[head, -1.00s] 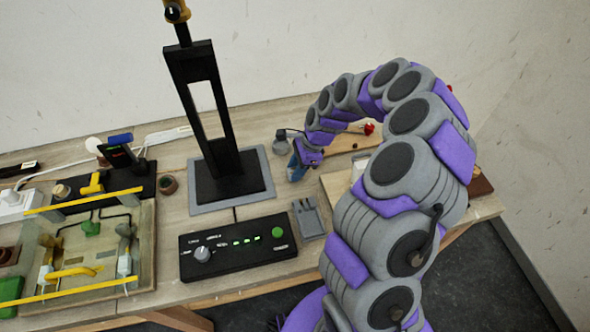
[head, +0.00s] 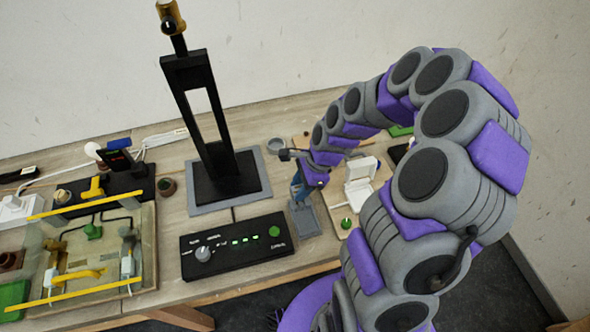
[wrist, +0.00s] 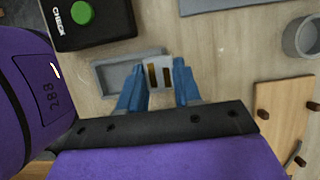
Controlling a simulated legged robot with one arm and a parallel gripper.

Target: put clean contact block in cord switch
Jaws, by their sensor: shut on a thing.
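My gripper (wrist: 159,88) is shut on a small pale block with brass and dark strips, the contact block (wrist: 158,72). In the wrist view the block sits between the blue fingertips, over the right end of a shallow grey tray (wrist: 103,79). I cannot tell whether it touches the tray. In the head view my gripper (head: 297,190) is at the far side of this tray (head: 305,222), and the block is hidden. A white case with a raised lid (head: 360,192), perhaps the cord switch, stands to the right of my gripper, partly beside my arm.
The black control box (head: 238,250) with a green button is left of the tray. The black stand (head: 225,175) rises behind it. A grey cup (wrist: 302,37) and a wooden board with pegs (wrist: 285,115) lie at the right in the wrist view.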

